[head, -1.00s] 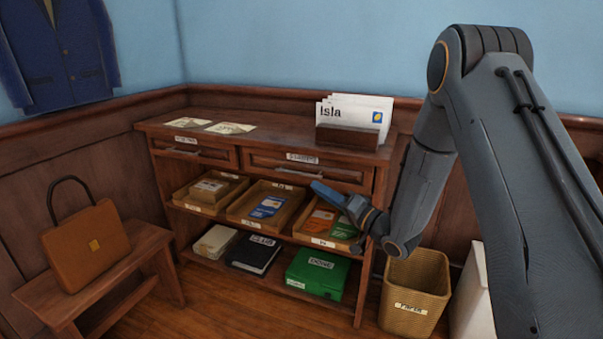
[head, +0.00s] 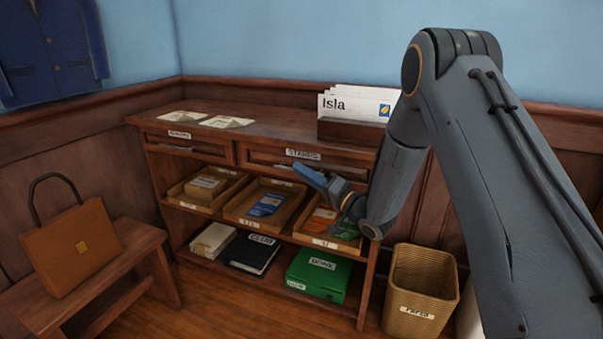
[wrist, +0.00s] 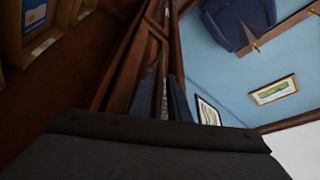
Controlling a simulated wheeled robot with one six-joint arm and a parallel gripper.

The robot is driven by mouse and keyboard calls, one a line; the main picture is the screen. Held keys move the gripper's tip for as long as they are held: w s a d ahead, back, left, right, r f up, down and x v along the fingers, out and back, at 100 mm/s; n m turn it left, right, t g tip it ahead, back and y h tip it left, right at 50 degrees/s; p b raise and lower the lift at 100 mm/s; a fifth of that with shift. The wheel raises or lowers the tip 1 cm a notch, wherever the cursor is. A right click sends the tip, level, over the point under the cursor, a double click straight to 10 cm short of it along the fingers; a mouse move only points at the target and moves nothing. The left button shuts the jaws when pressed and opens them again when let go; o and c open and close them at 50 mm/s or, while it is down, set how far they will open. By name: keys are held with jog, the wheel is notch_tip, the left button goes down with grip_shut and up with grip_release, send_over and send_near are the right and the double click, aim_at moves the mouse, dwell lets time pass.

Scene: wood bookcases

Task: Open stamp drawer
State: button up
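The stamp drawer (head: 262,155) is the right one of two drawers under the top of the wooden cabinet. Its white label (head: 303,154) reads "STAMPS". Its front looks flush with the cabinet, so it appears shut. My gripper (head: 302,170) is just in front of the drawer, below the label, and hides part of its front and handle. In the wrist view, the two blue-grey fingers stand apart with a thin pale bar (wrist: 165,85), seemingly the handle, showing between them. I cannot tell whether they touch it.
Open trays (head: 258,222) of packets sit on the shelf just below. A letter holder (head: 350,133) stands on the cabinet top. A wicker basket (head: 421,285) is at the right; a bench with a brown bag (head: 72,250) is at the left.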

jog(key=shift+w+a+r, duration=0.15)
jog(key=shift+w+a, duration=0.15)
jog(key=shift+a, duration=0.05)
jog(key=shift+c, duration=0.3)
grip_shut()
dwell(1.0)
